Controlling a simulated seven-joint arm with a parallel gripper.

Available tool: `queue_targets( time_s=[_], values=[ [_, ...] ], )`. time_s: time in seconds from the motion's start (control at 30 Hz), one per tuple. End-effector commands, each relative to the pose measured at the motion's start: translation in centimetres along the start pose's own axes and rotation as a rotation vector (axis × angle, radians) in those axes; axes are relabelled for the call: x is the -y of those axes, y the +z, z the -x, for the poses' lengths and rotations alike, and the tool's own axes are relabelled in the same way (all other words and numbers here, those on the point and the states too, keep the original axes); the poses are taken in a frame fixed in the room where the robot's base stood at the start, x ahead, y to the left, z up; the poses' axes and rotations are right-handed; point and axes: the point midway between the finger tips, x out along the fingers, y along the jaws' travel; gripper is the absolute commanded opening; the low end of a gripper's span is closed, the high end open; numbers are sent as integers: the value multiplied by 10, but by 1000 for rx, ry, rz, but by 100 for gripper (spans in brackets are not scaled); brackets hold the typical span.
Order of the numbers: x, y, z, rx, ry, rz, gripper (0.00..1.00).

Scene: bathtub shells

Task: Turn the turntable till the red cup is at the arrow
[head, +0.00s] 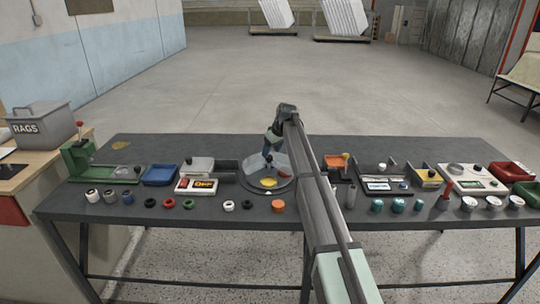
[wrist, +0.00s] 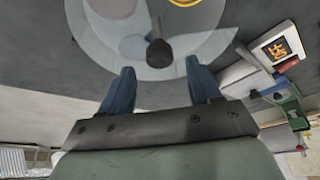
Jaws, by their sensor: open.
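The turntable (head: 291,183) is a round disc on the middle of the table, with pale raised dividers. Its dark centre knob (wrist: 158,53) shows in the wrist view. A yellow round thing (head: 268,182) sits on its near side; part of it shows in the wrist view (wrist: 185,2). A small red patch (head: 283,174) at its right, beside my arm, may be the red cup. I cannot make out the arrow. My gripper (wrist: 160,78) is open and empty above the disc, fingers to either side of the knob's line, apparently not touching it.
Left of the turntable are a device with an orange display (head: 204,185) and a blue tray (head: 159,175). Several small rings and caps line the table's front, including an orange one (head: 278,206). My arm covers the area just right of the turntable.

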Motion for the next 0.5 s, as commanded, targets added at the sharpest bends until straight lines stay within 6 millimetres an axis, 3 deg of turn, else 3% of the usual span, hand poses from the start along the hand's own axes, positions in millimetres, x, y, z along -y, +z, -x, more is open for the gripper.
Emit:
queue_targets(
  time_s=[0.2,0.5],
  values=[
    [0,0,-23,0,0,0,63],
    [0,0,-31,0,0,0,63]
  ],
)
